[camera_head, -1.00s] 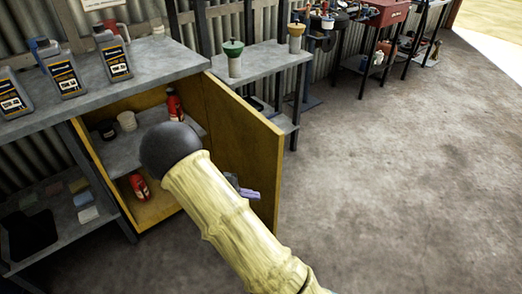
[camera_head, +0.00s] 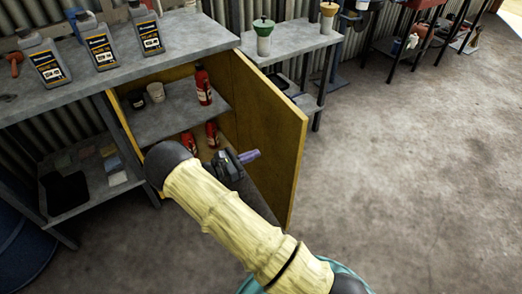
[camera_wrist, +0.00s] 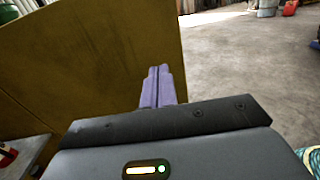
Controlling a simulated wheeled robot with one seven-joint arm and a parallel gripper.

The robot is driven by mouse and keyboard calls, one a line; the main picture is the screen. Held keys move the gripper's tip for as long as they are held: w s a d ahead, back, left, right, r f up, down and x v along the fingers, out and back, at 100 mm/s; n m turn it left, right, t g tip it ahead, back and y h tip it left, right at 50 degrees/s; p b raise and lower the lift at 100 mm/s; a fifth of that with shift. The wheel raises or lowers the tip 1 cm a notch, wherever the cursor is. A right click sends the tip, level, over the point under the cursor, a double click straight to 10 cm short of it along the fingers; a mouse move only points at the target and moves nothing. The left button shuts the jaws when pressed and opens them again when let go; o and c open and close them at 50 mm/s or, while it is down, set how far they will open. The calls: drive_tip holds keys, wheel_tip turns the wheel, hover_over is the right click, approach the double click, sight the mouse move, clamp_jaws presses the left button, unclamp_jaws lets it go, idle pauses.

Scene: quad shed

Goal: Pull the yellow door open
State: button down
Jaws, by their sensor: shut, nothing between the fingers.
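The yellow door (camera_head: 268,125) stands wide open, swung out to the right of its cabinet (camera_head: 170,73). In the wrist view the door's flat face (camera_wrist: 95,65) fills the left and ends in an edge near the middle. My gripper (camera_head: 252,155), with purple fingers, is in front of the door's inner side in the head view. In the wrist view its fingers (camera_wrist: 157,85) are together, with nothing between them, near the door's edge. I cannot tell whether they touch the door. The door's handle is not visible, and my arm hides the cabinet's lower part.
Red bottles (camera_head: 203,85) and cups (camera_head: 155,92) stand inside the cabinet. Grey oil jugs (camera_head: 100,45) stand on the bench top (camera_head: 190,38). A lower bench (camera_head: 295,42) holds two funnel-topped containers behind the door. The concrete floor (camera_head: 400,170) to the right is clear.

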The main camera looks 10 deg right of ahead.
sight(291, 139)
drive_tip(key=x, duration=1.3)
drive_tip(key=shift+a, duration=0.1)
drive_tip(key=shift+w, duration=0.1)
